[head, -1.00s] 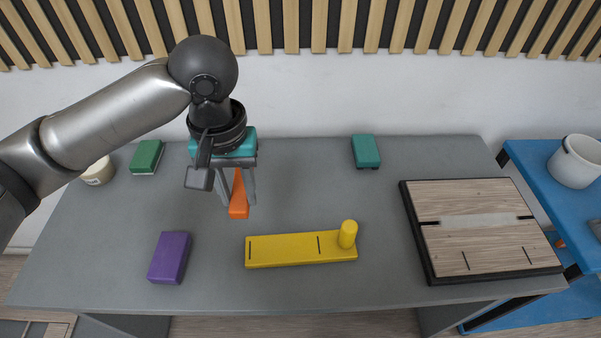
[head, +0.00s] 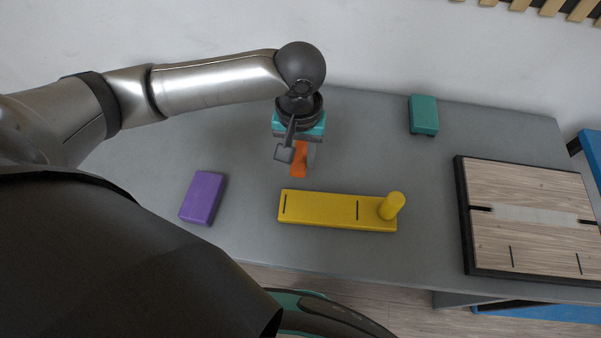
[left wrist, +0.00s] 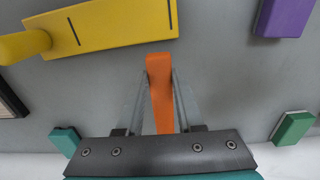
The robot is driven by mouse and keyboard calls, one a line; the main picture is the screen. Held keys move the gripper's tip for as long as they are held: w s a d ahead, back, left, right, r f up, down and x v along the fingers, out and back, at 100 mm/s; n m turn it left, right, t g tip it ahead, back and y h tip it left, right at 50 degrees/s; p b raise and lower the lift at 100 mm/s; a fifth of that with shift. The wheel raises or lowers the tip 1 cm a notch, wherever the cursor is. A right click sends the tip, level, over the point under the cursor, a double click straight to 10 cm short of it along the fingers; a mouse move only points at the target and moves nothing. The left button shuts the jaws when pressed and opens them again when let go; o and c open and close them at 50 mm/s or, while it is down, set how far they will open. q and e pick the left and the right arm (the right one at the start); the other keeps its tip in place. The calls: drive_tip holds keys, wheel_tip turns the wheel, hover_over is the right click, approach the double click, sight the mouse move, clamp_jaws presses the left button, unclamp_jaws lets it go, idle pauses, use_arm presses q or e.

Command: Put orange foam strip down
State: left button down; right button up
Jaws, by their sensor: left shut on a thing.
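The orange foam strip (head: 299,160) is between the fingers of my left gripper (head: 305,160), behind the yellow board in the head view. In the left wrist view the orange strip (left wrist: 160,85) runs lengthwise between the two fingers, its far end reaching past the fingertips toward the yellow board. My left gripper is shut on the strip. Whether the strip touches the table is hard to tell. My right gripper is not in view.
The yellow board (head: 330,210) with an upright yellow peg (head: 391,205) lies just in front. A purple block (head: 203,198) is to the left, a teal block (head: 424,115) at the back right. A black-edged wooden board (head: 530,230) lies on the right of the grey table (head: 400,265).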

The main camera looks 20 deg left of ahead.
sight(299, 181)
use_arm(q)
wheel_tip(299, 181, down, 6)
drive_tip(key=shift+f+b, duration=0.1)
drive_tip(key=shift+b, duration=0.65)
drive_tip(key=shift+f, duration=0.2)
drive_tip(key=shift+r, duration=0.1)
drive_tip(key=c, duration=0.5)
unclamp_jaws()
drive_tip(key=shift+c, duration=0.2)
wheel_tip(299, 181, up, 12)
drive_tip(key=p, duration=0.3)
